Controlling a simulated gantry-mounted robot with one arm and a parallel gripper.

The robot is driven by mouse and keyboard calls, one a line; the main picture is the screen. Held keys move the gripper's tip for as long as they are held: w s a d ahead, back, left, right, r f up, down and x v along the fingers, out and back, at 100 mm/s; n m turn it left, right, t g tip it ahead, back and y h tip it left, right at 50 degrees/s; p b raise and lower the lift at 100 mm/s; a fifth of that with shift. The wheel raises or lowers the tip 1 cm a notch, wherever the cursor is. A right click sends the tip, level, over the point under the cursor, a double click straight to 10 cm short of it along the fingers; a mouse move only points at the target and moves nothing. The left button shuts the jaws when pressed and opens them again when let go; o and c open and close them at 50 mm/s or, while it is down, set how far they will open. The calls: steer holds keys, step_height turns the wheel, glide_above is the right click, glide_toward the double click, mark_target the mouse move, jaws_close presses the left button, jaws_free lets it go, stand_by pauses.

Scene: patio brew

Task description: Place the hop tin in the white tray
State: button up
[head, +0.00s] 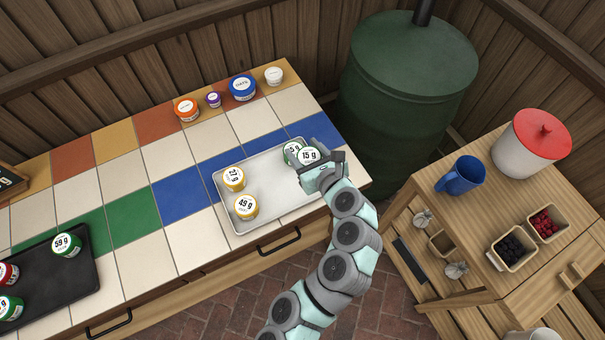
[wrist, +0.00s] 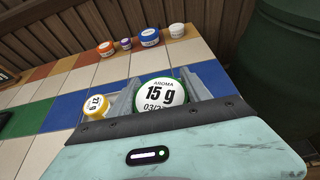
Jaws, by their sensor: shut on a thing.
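My gripper (head: 314,163) is shut on a green tin marked 15 g (head: 308,155), at the back right corner of the white tray (head: 280,193). In the wrist view the tin's round label (wrist: 160,93) faces up between the two grey fingers. I cannot tell whether its base touches the tray. Another green tin (head: 291,150) is just left of it, partly hidden. Two yellow tins stand in the tray's left part, one at the back (head: 233,178) and one marked 49 g in front (head: 245,205).
A black tray (head: 60,285) at left holds a green 59 g tin (head: 67,245) and others. Several jars, including a blue one (head: 242,87), line the counter's back. A green barrel (head: 405,100) stands right of the counter. The white tray's front right part is bare.

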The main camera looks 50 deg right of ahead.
step_height(320, 180, down, 10)
steer(key=shift+f+b, duration=0.2)
steer(key=shift+b, duration=1)
steer(key=shift+f, duration=0.2)
steer(key=o, duration=1.1)
steer(key=shift+c, duration=0.2)
steer(key=shift+r, duration=0.1)
steer(key=shift+s+r, duration=0.1)
steer(key=shift+r, duration=0.1)
steer(key=p+v, duration=0.1)
steer(key=v, duration=1)
steer(key=shift+s+p, duration=0.3)
steer(key=shift+s, duration=0.1)
steer(key=shift+a, duration=0.1)
